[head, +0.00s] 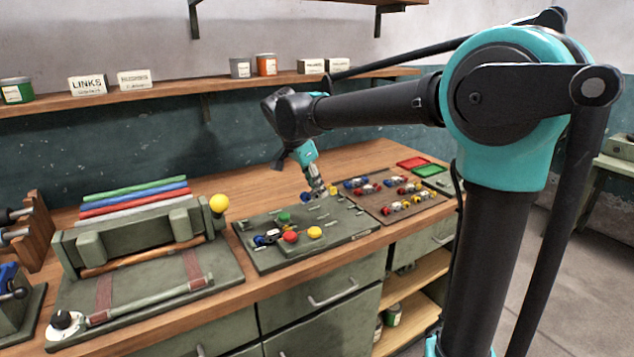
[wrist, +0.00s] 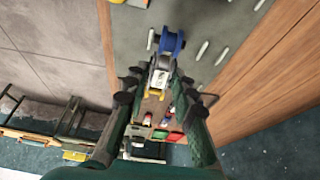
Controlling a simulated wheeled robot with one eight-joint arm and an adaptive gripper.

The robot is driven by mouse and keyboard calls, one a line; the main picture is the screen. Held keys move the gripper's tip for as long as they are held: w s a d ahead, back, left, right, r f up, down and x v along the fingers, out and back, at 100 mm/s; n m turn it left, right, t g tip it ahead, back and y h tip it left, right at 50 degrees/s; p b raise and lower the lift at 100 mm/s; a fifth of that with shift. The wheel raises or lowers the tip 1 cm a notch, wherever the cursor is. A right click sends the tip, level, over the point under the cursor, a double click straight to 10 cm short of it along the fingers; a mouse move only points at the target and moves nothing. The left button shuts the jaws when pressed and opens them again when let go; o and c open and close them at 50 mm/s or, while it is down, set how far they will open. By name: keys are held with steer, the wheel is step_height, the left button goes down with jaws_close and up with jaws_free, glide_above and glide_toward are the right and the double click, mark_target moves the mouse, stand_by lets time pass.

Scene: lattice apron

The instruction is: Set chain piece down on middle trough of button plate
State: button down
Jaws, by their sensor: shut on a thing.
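My gripper (head: 318,186) is over the right part of the button plate (head: 268,262), a grey-green plate with red, yellow and green buttons and pale raised strips. In the wrist view my gripper (wrist: 160,80) is shut on a chain piece (wrist: 172,43), which has a blue roller, a silver body and some yellow at its lower end. In the head view the held piece (head: 306,197) shows small and blue just below the fingers. I cannot tell whether it touches the plate. Another chain piece (head: 262,239) with blue and white parts lies at the plate's left. The middle trough is hard to make out.
A brown board (head: 420,213) with several coloured chain pieces lies right of the plate. Red (head: 411,163) and green (head: 430,170) trays sit behind it. A fixture with a yellow ball (head: 218,203) stands close left of the plate. Bare wooden bench (head: 240,185) lies behind.

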steer(key=shift+f, duration=4.5)
steer(key=c, duration=1.2)
jaws_free()
steer(key=shift+r, duration=0.1)
